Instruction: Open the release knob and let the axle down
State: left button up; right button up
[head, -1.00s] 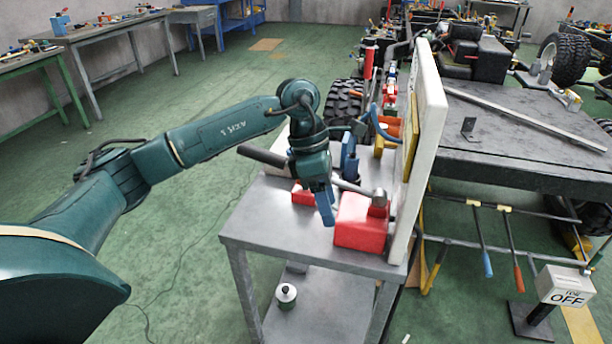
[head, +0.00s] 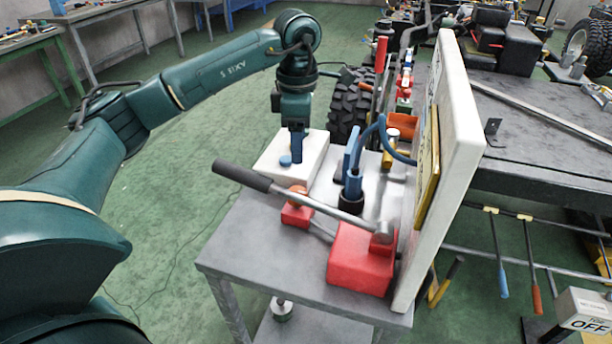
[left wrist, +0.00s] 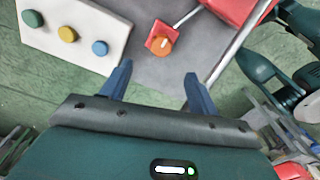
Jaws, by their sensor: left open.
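The release knob (head: 298,193) is orange on a small red base and stands on the grey cart, beside the red pump block (head: 361,258). It also shows in the left wrist view (left wrist: 163,40), ahead of and between my fingers. A long pump lever (head: 300,198) with a dark grip passes close by it in the head view. My left gripper (head: 296,160) is open and empty, pointing down near the white button box; its two blue fingers show apart in the left wrist view (left wrist: 156,72), short of the knob. I cannot pick out the axle surely. My right gripper is not in view.
The white box (head: 318,145) has green, yellow and blue buttons (left wrist: 67,34). A blue fitting with a hose (head: 354,180) and a tall white panel (head: 455,120) bound the cart's right side. A dark workbench (head: 540,140) lies beyond. Green floor is open at left.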

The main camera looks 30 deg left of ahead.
aim_at(298, 190)
pick_arm(q)
jog(key=f, duration=1.2)
jog(key=shift+s+f+p, duration=0.2)
jog(key=shift+f+p, duration=0.15)
jog(key=shift+f, duration=0.05)
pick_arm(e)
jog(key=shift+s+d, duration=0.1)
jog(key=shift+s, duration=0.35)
pick_arm(q)
jog(key=c, duration=1)
jog(key=shift+o, duration=0.2)
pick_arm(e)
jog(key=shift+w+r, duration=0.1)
pick_arm(q)
jog(key=shift+n, duration=0.3)
jog(key=n, duration=0.4)
jog(key=shift+n, duration=0.4)
jog(key=n, duration=0.6)
jog(key=shift+w+a, duration=0.1)
jog(key=shift+n, duration=0.3)
